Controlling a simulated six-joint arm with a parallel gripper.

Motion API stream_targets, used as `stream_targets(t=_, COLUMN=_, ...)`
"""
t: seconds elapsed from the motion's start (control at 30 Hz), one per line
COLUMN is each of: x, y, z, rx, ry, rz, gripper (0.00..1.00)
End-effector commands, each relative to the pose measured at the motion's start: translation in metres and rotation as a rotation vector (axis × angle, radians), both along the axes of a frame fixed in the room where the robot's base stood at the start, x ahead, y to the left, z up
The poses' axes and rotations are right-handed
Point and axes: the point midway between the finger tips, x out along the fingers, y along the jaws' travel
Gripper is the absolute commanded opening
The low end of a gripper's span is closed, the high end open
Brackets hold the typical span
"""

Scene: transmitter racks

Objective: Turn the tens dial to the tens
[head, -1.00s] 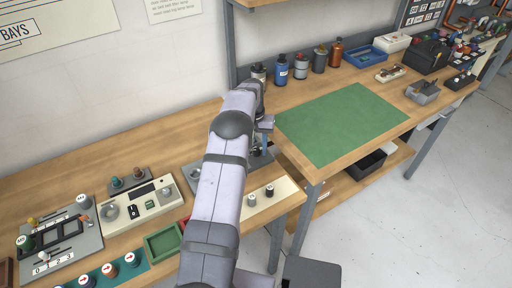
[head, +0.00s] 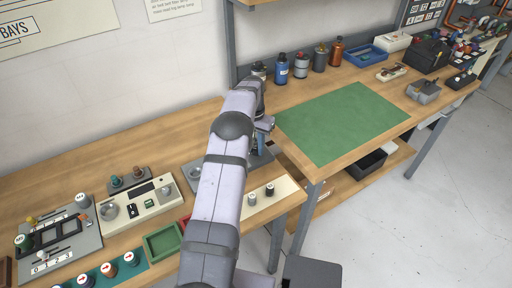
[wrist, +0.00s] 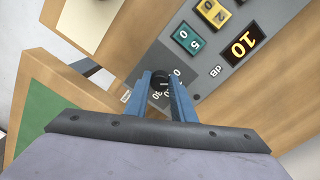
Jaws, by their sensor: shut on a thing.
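A small black dial (wrist: 160,82) with a pale pointer mark sits on a grey panel (wrist: 205,85) in the wrist view. White printed numbers show around the dial; the fingers partly hide them. My gripper (wrist: 160,86) has its two blue fingers on either side of the dial, shut on it. Beyond the dial the panel carries a black tile reading 10 (wrist: 239,45), a teal tile with 5 and 0 (wrist: 188,39), and a yellow-numbered tile (wrist: 213,13). In the head view the arm hides the dial and most of the grey panel (head: 262,159).
A cream block with two small knobs (head: 264,198) lies just in front of the panel. A cream instrument box (head: 146,207) and a green tray (head: 162,242) stand to the left. A green mat (head: 345,120) lies clear on the right bench; bottles (head: 281,70) stand behind.

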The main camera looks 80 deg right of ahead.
Motion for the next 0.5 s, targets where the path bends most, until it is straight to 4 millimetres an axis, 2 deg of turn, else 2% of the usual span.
stream_targets(t=0.2, x=0.0000, y=-0.0014, z=0.0005, rx=-0.003, ry=0.001, rz=-0.162, gripper=0.00)
stream_targets(t=0.5, x=0.0000, y=-0.0018, z=0.0010, rx=-0.004, ry=0.000, rz=-0.304, gripper=0.00)
